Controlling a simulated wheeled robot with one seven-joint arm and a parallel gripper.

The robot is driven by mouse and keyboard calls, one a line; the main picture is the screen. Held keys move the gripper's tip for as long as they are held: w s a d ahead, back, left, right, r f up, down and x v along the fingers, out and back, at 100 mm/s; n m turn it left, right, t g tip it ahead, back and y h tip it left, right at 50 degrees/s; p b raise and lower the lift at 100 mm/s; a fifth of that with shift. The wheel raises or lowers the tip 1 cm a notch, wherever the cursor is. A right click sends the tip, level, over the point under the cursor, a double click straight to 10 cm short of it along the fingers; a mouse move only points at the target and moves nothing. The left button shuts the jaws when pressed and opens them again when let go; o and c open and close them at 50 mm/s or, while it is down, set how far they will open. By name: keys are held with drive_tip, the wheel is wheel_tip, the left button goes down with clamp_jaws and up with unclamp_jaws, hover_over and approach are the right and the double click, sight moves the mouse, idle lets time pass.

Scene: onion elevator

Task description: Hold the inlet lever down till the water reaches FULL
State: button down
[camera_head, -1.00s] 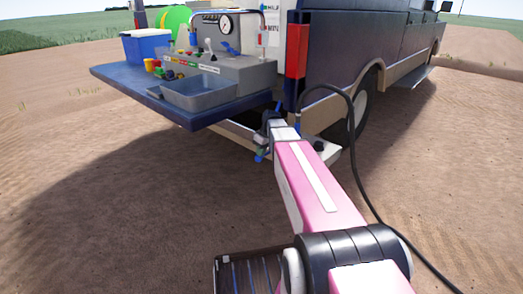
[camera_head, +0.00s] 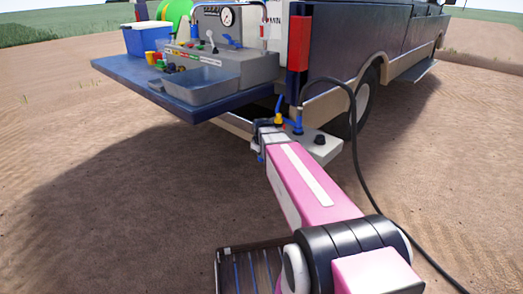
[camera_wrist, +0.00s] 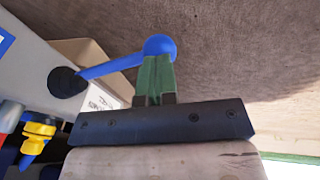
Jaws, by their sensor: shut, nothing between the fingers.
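A blue lever (camera_wrist: 110,66) with a round blue knob (camera_wrist: 161,45) runs from a black pivot (camera_wrist: 66,82) on a grey panel in the wrist view. It slants up to the right there. My gripper (camera_wrist: 157,63) has its green fingers together with nothing between them. The fingertips overlap the lower edge of the knob; I cannot tell whether they press on it. In the head view my wrist (camera_head: 268,135) is at the rear corner of the truck, and my fingers cannot be made out. I see no water level or FULL mark.
Yellow (camera_wrist: 38,128) and red (camera_wrist: 10,115) fittings are close left of my gripper. The tailgate (camera_head: 190,108) carries a grey tray (camera_head: 200,85), a gauge (camera_head: 227,17) and a blue-and-white box (camera_head: 147,38). A black hose (camera_head: 357,150) loops right of my arm.

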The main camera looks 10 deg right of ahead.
drive_tip(key=shift+f+t+h, duration=0.3)
drive_tip(key=shift+f+h, duration=0.1)
drive_tip(key=shift+f, duration=0.25)
drive_tip(key=shift+w+d+f, duration=0.1)
drive_tip(key=shift+f, duration=0.55)
idle(2.5)
idle(3.1)
drive_tip(key=v, duration=1.4)
drive_tip(key=shift+s+a, duration=0.4)
